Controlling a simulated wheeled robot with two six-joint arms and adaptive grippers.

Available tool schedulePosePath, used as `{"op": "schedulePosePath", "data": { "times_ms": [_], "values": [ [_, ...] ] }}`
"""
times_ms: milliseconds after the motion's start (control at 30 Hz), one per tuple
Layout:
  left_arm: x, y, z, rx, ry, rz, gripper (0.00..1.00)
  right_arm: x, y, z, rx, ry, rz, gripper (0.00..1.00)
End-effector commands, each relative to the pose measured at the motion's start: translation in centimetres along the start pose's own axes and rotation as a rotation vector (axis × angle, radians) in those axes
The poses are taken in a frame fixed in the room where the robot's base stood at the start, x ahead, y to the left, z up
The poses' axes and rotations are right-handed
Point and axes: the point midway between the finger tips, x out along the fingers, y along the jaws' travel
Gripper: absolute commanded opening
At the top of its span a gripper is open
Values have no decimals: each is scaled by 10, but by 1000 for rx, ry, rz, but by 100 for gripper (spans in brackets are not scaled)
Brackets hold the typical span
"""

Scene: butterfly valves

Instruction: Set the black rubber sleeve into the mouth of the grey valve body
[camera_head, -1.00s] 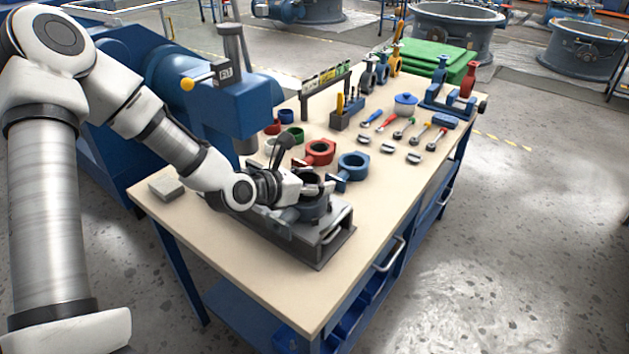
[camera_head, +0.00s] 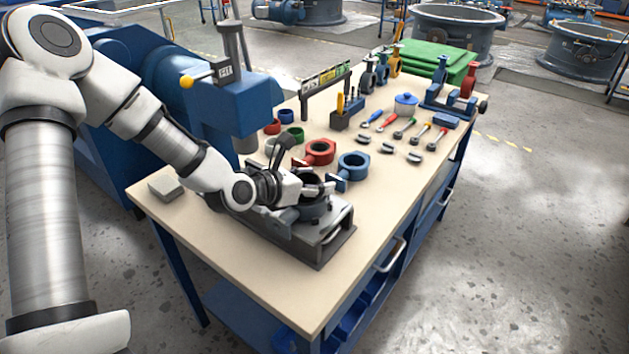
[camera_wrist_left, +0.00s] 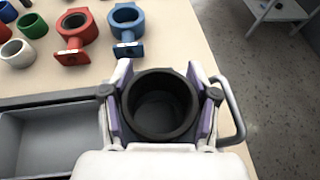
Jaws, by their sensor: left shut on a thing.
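My left gripper (camera_head: 314,188) is shut on the black rubber sleeve (camera_wrist_left: 160,78), a dark open ring, with one finger on each side in the left wrist view (camera_wrist_left: 160,103). The sleeve's opening faces the wrist camera. In the head view, the grey valve body (camera_head: 314,211) stands in the fixture (camera_head: 318,240) near the bench's front edge, directly under the gripper. The fingers hide most of its mouth, so I cannot tell how deep the sleeve sits in it. My right gripper is not in view.
A red valve body (camera_head: 320,150) and a blue one (camera_head: 354,164) lie behind the fixture. Red, blue and green sleeves (camera_head: 296,133) stand beside them. A blue press (camera_head: 232,100) rises at left. Wrenches (camera_head: 405,127) lie farther back. The bench front right is clear.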

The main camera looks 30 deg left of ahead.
Motion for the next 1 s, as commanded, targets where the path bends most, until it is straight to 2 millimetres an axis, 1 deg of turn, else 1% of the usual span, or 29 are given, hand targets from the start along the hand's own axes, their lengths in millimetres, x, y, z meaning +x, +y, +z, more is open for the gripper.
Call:
{"op": "schedulePosePath", "data": {
  "times_ms": [500,800,833,867,900,1000],
  "values": [
    [3,0,-8,-2,3,-1,26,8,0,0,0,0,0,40],
    [3,-2,-11,-5,11,-4,26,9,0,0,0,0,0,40],
    [3,-2,-12,-6,11,-4,63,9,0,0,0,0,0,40],
    [3,-2,-12,-6,12,-5,74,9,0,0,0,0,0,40],
    [3,-2,-12,-6,13,-5,88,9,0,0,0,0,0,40],
    [3,-2,-13,-7,13,-5,89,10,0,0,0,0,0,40]
  ]
}}
